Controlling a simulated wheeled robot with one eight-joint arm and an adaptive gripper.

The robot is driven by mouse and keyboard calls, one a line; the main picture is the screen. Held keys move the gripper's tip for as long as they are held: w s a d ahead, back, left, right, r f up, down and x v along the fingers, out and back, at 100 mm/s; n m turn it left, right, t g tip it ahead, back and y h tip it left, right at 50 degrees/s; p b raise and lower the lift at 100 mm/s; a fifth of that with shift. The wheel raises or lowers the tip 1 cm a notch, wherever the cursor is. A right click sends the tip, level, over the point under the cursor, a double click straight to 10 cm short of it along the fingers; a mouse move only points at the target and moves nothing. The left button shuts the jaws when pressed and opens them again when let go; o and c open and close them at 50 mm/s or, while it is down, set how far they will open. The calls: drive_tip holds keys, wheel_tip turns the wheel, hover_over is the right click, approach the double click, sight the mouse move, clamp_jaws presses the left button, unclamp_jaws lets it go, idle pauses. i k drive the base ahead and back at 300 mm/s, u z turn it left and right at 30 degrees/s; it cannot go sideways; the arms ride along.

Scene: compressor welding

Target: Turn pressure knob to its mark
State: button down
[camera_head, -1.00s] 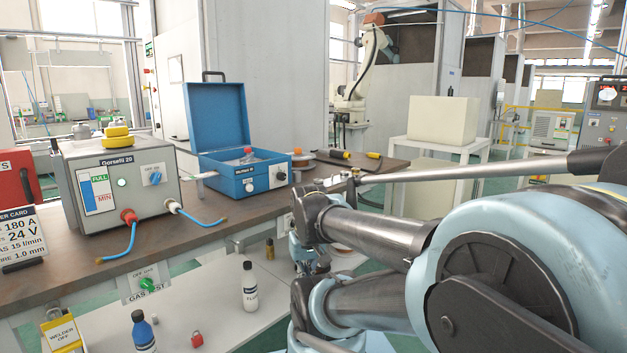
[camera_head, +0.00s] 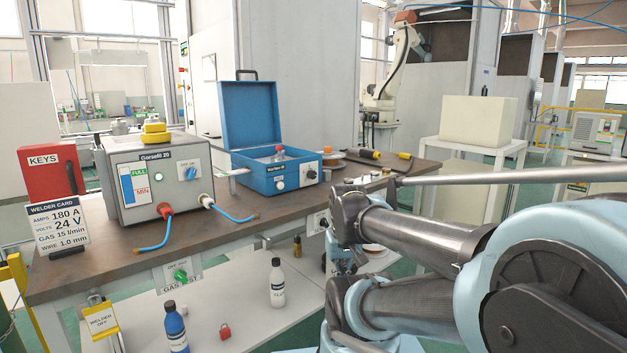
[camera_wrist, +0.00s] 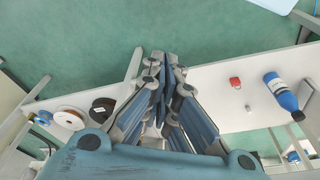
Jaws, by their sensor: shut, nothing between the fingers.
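No knob in view is clearly labelled as pressure, and no mark can be made out. The blue open case (camera_head: 262,187) on the bench has a black knob (camera_head: 312,174) and a white knob (camera_head: 280,185) on its front. The grey Gorsefil 20 unit (camera_head: 190,165) has a blue switch (camera_head: 191,174). A green knob (camera_head: 181,275) sits on the gas test plate under the bench edge. My gripper (camera_wrist: 162,58) is shut and empty in the wrist view, over the floor and lower shelf, apart from these controls. My arm hides part of the bench's right end.
A red keys box (camera_head: 48,172) and welder card (camera_head: 57,226) stand at the bench's left. A white bottle (camera_head: 277,284), blue bottle (camera_head: 175,328) and red padlock (camera_head: 225,331) are on the lower shelf. Spools (camera_wrist: 69,118) show in the wrist view. Green floor (camera_wrist: 80,40) is clear.

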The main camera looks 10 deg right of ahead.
sight(312, 174)
drive_tip(key=u, duration=2.4)
drive_tip(key=k, duration=0.85)
drive_tip(key=z, duration=2.5)
